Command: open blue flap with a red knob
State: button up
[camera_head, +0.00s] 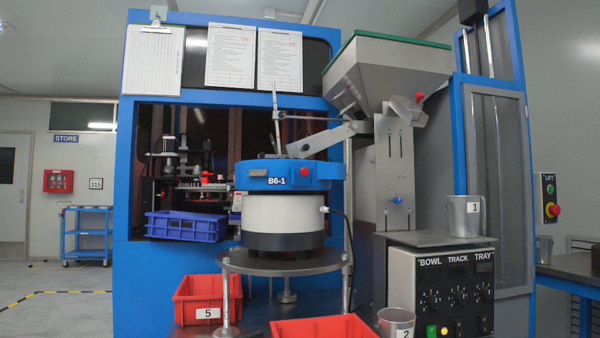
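Another red knob (419,97) sits on the grey chute under the hopper, but no blue flap shows there. My gripper is not in view.
The feeder stands on a round grey table (283,265). A blue bin (186,228) is at its left; red bins (206,300) (325,328) are in front. Metal cups (464,217) (396,322) and a control box (446,290) are at right. The hopper (385,72) overhangs.

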aim_at(301, 174)
jog(key=u, duration=1.45)
jog(key=i, duration=1)
jog(key=z, duration=0.05)
